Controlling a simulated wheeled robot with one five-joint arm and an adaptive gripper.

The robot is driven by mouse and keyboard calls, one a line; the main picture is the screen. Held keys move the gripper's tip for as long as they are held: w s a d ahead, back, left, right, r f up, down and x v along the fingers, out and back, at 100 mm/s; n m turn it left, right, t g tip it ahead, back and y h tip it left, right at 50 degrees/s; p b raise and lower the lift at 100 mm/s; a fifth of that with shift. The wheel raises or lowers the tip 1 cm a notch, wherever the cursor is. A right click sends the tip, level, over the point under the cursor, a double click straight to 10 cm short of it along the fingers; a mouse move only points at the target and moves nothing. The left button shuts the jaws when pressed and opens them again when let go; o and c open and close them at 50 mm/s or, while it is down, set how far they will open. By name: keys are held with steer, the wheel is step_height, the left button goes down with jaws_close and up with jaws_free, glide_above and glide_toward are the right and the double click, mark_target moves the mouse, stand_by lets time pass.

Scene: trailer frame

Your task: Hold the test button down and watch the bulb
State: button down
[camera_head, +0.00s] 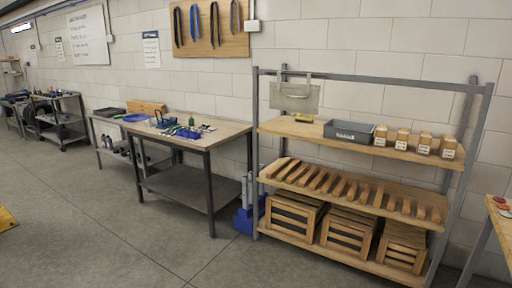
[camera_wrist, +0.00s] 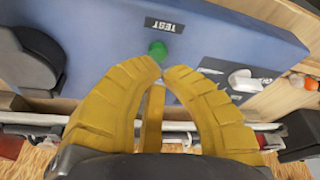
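The test button is a small green round button (camera_wrist: 158,50) on a blue panel (camera_wrist: 100,30) in the wrist view. A dark label (camera_wrist: 165,25) reading TEST, upside down, is just above it. My gripper (camera_wrist: 161,68) has two yellow ribbed fingers that curve inward, their tips almost together with a narrow gap and nothing held between them. The tips appear just below the button; I cannot tell whether they touch it. A white part (camera_wrist: 244,82) on a grey patch lies to the right; I cannot tell if it is the bulb. My gripper is outside the head view.
The wrist view shows a black rounded object (camera_wrist: 30,62) at left and small orange and white items at right. The head view shows a workbench (camera_head: 228,137) with small items, a shelf rack (camera_head: 375,78) with crates and blocks, and open grey floor (camera_head: 90,220).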

steer(key=shift+f+b, duration=1.3)
steer(key=shift+f, duration=0.2)
stand_by(0.8)
steer(key=shift+r, duration=0.1)
stand_by(1.8)
steer(key=shift+r+p, duration=2.6)
steer(key=shift+r, duration=0.85)
